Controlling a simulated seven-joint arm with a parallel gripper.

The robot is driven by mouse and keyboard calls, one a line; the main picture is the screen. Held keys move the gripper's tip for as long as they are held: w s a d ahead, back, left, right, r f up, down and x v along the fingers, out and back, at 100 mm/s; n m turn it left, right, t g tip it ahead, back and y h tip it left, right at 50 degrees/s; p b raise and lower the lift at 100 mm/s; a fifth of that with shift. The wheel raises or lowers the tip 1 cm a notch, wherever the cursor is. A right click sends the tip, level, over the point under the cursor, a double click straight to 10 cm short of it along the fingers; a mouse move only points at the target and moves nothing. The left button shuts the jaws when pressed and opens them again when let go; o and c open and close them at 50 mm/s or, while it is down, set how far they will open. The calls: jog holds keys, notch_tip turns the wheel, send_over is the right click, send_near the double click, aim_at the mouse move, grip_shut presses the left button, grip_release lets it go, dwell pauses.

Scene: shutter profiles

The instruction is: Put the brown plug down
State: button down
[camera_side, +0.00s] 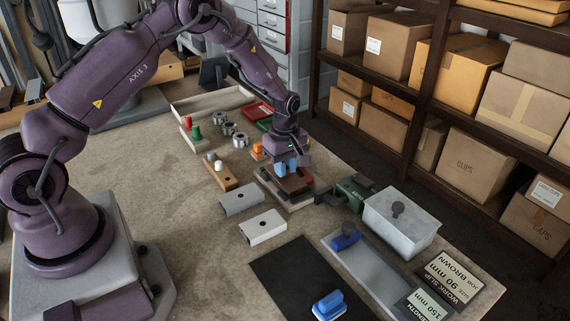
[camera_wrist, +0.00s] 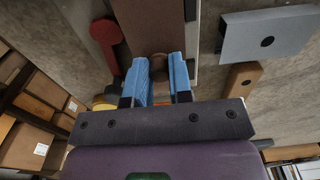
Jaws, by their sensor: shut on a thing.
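My gripper (camera_side: 287,166) is low over the middle of the bench, with its blue fingers pointing down. In the wrist view the gripper (camera_wrist: 160,85) is shut on the brown plug (camera_wrist: 158,66), a small round piece between the two blue fingertips. The plug is close to the end of a dark brown profile (camera_wrist: 150,28); I cannot tell whether it touches it. In the side view the brown profile (camera_side: 297,184) lies on a pale base under the gripper, and the plug is hidden by the fingers.
A green machine (camera_side: 352,190) and grey bin (camera_side: 401,222) stand right.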

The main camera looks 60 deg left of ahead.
jog(key=shift+f, duration=0.3)
jog(key=c, duration=1)
grip_release()
jog(key=shift+r, duration=0.1)
jog(key=s+d+r+m+t, duration=0.1)
jog(key=s+d+r+m, duration=0.1)
jog(key=r, duration=0.9)
jog(key=s+d+r+m+t, duration=0.1)
jog(key=s+r+m, duration=0.1)
jog(key=r, duration=0.9)
jog(key=s+d+r+m+t, duration=0.1)
jog(key=s+d+r+m, duration=0.1)
jog(key=s, duration=0.5)
jog(key=s+d+r+m+t, duration=0.1)
jog(key=s+d+r+m, duration=0.1)
jog(key=s+r+m, duration=0.2)
jog(key=s+d+r+m+t, duration=0.1)
jog(key=s+d+r+m, duration=0.2)
jog(key=s+m, duration=0.5)
jog(key=shift+s+t, duration=0.4)
jog(key=shift+s, duration=0.8)
